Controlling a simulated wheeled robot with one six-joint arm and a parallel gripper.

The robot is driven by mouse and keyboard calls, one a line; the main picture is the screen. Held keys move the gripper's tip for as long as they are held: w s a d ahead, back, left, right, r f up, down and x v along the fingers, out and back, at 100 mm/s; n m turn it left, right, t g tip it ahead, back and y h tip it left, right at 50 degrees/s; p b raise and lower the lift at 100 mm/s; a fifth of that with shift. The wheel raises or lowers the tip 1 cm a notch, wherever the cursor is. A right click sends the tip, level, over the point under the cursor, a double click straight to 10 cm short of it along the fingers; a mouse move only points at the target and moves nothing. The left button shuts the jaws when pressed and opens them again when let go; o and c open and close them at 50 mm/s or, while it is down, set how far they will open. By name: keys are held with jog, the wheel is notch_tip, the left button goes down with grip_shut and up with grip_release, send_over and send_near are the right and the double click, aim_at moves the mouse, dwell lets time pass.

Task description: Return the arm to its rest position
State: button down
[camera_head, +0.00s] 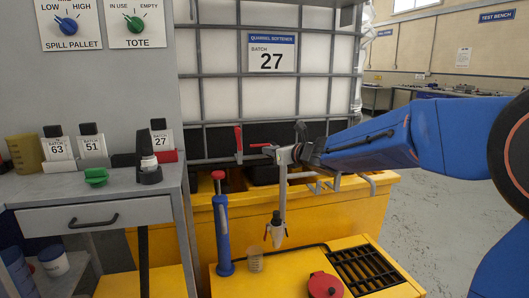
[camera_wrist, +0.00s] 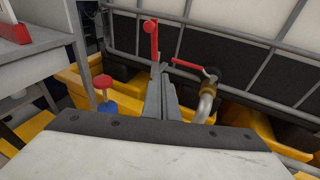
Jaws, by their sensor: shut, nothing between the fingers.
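My blue arm (camera_head: 375,145) reaches in from the right in the head view, in front of the caged white tank (camera_head: 220,100). It is stretched out, its end over the yellow spill pallet (camera_head: 345,208). In the wrist view my gripper (camera_wrist: 163,72) is shut and empty, with its grey fingers together. Beyond the fingertips are an upright red handle (camera_wrist: 150,38) and a slanting red handle (camera_wrist: 188,65). Both also show in the head view, the upright one (camera_head: 238,138) left of the slanting one (camera_head: 260,145). I cannot tell whether the fingers touch anything.
A grey bench (camera_head: 95,186) with labelled bottles stands at the left. A blue pump with a red knob (camera_head: 222,225), a clear cup (camera_head: 255,260) and a red-lidded container (camera_head: 322,286) are below the arm. Open floor (camera_head: 430,220) lies at the right.

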jog(key=s+d+f+m+g+h, duration=0.15)
jog(key=s+d+m+h, duration=0.35)
jog(key=s+d+m, duration=0.5)
jog(key=s+d+f+m+h, duration=0.35)
jog(key=s+d+m, duration=0.5)
jog(key=m, duration=0.45)
jog(key=s+f+m+g, duration=0.2)
jog(key=s+f+m, duration=0.2)
jog(key=s, duration=0.5)
jog(key=s+d+f+m+g, duration=0.1)
jog(key=s+f+m+g, duration=0.1)
jog(key=s+f+m, duration=0.3)
jog(key=s+f+m+g, duration=0.3)
jog(key=s+f+m, duration=0.2)
jog(key=s+m, duration=0.5)
jog(key=s, duration=0.5)
jog(key=shift+d+f, duration=0.15)
jog(key=shift+w, duration=0.1)
